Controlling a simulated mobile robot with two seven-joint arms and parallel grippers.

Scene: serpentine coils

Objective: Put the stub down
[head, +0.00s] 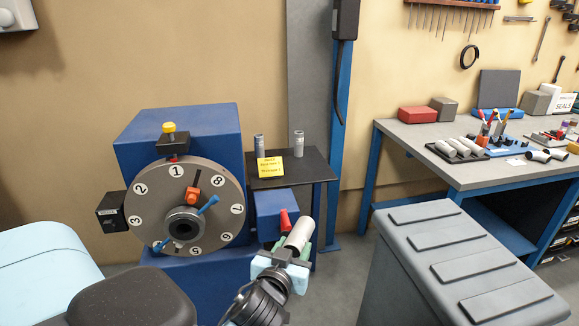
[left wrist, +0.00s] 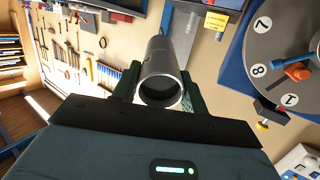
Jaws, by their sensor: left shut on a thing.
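A light grey hollow tube, the stub (head: 300,234), is held in my left gripper (head: 291,250), which is shut on it. The stub tilts up and to the right in the head view, in front of the blue machine's right side. In the left wrist view the stub (left wrist: 158,68) stands between the two fingers of my left gripper (left wrist: 158,92), with its open end facing the camera. My right gripper is not in view.
A numbered grey disc (head: 188,205) fronts the blue machine (head: 180,130). Beside it a black shelf (head: 312,168) carries two grey cylinders and a yellow note (head: 270,167). At right are a grey ribbed-top box (head: 440,240) and a workbench (head: 412,136) with pipe pieces.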

